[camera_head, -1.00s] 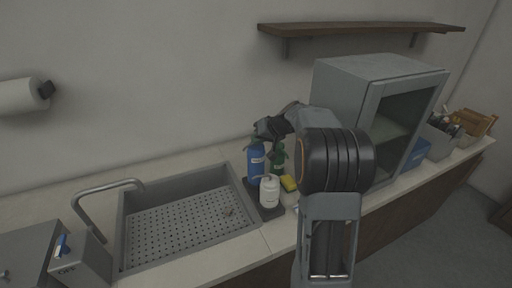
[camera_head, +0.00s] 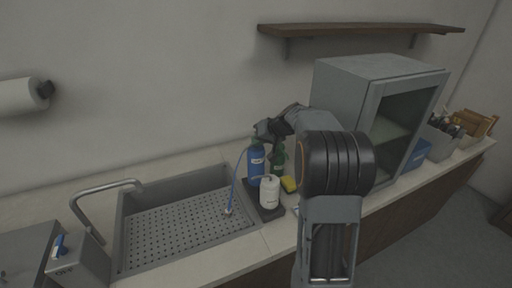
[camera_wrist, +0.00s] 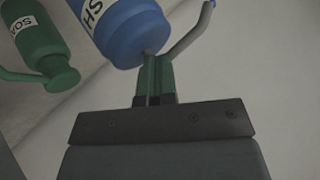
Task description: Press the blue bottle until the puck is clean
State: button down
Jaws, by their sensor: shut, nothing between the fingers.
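The blue bottle (camera_head: 256,166) stands upright on a dark tray beside the sink. In the wrist view its blue body (camera_wrist: 122,28) appears upside down, with a grey spout pointing to the upper right. My gripper (camera_head: 261,133) is above the bottle, with its fingers (camera_wrist: 155,80) shut together at the bottle's top; they appear to touch it. A thin blue stream (camera_head: 235,182) arcs from the bottle's top down into the sink. It lands near a small object (camera_head: 229,210) that may be the puck; it is too small to judge its cleanness.
A green bottle (camera_head: 278,160), also in the wrist view (camera_wrist: 38,40), and a white bottle (camera_head: 270,192) stand close by. The sink (camera_head: 185,222) is left and a grey cabinet (camera_head: 345,88) right.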

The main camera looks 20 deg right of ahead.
jog(key=shift+r+p, duration=0.35)
jog(key=shift+r, duration=0.5)
jog(key=shift+r, duration=0.15)
jog(key=shift+r+p, duration=1.4)
jog(key=shift+r, duration=1)
